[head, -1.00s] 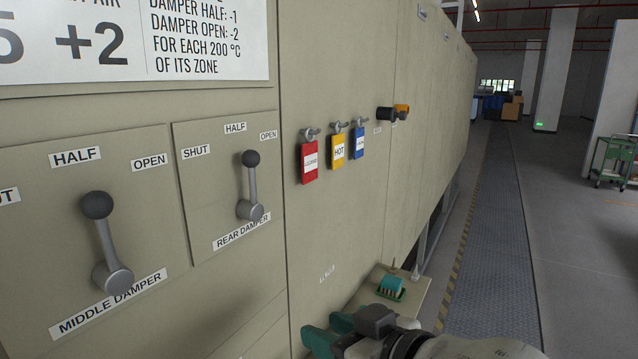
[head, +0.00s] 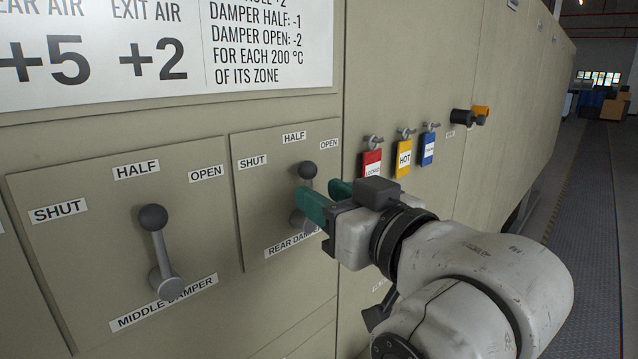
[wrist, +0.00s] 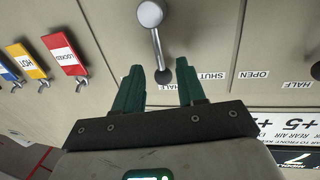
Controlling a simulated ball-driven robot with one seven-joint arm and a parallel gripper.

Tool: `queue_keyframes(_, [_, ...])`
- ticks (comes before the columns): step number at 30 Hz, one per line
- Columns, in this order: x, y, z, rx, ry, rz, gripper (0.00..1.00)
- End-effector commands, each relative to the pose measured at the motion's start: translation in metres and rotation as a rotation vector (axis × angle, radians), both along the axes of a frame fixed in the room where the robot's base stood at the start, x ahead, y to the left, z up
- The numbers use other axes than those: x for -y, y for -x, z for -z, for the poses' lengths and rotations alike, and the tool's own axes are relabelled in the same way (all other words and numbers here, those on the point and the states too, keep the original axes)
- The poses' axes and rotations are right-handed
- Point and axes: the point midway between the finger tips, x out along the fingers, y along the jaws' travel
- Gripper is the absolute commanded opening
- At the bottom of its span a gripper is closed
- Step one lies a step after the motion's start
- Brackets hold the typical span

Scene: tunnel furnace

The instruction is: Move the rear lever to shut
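The rear lever has a dark ball knob (head: 308,170) on a grey arm and stands roughly upright, pointing toward the HALF label (head: 294,137). The SHUT label (head: 252,161) is to its left and OPEN (head: 329,144) to its right. My gripper (head: 319,189) is in front of the rear damper panel with its green fingers spread. In the wrist view, turned upside down, the lever's knob (wrist: 163,77) shows between the two open fingertips, with a gap on each side. My fingers hide part of the lever's arm and pivot in the head view.
The middle damper lever (head: 153,217) stands on the neighbouring panel at left. Red (head: 371,163), yellow (head: 404,159) and blue (head: 427,149) tags hang right of the rear panel. A black and orange knob (head: 470,116) sticks out farther right. A walkway (head: 590,200) runs along the furnace.

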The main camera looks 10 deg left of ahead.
Motion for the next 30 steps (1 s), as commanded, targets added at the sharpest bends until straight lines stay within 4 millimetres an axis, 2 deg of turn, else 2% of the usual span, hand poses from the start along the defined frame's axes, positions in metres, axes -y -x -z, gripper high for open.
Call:
queue_keyframes(6, [-0.013, -0.015, -0.001, 0.0, 0.0, 0.001, 0.4])
queue_keyframes(16, [-0.015, -0.018, 0.0, 0.0, 0.0, 0.001, 0.4])
queue_keyframes(28, [-0.015, -0.018, 0.0, 0.001, -0.001, 0.001, 0.02])
queue_keyframes(30, [-0.015, -0.018, 0.0, 0.002, -0.001, 0.001, 0.0])
